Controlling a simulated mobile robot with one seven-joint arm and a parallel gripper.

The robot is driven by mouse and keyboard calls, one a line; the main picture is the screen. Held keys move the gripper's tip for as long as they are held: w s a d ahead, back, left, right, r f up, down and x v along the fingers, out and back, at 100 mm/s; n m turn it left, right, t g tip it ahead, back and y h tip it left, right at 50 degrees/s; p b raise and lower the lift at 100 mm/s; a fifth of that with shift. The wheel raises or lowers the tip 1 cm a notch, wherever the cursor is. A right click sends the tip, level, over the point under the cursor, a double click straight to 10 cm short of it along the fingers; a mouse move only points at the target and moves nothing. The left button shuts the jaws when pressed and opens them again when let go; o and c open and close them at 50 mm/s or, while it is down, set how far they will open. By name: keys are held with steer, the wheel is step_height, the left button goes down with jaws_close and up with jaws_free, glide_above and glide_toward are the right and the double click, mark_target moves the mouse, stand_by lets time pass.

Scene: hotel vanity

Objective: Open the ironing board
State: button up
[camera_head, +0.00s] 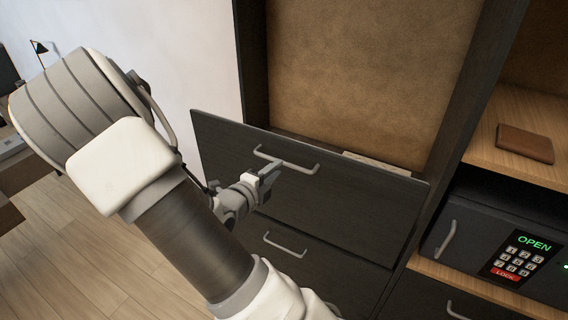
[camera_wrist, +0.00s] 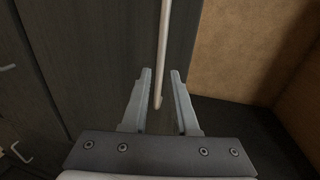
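The ironing board is not plainly recognisable. A dark front panel (camera_head: 330,195) of the cabinet, its top edge standing out from the frame, carries a grey bar handle (camera_head: 300,168). A pale strip (camera_head: 375,160) shows behind the panel's top edge. My gripper (camera_head: 270,170) is at this handle, partly in front of it. In the wrist view the handle bar (camera_wrist: 164,45) runs between the two fingers of my gripper (camera_wrist: 161,72), with a gap on each side. The fingers are open and hold nothing.
A second handle (camera_head: 285,246) is on the dark front below. To the right, a safe (camera_head: 500,245) shows "OPEN", with a brown wallet (camera_head: 525,143) on the wooden shelf above. A brown back panel (camera_head: 365,70) lines the recess. Wooden floor (camera_head: 90,255) is clear at left.

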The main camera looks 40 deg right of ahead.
steer(key=x, duration=0.5)
steer(key=shift+w+d, duration=0.15)
jaws_close()
stand_by(1.3)
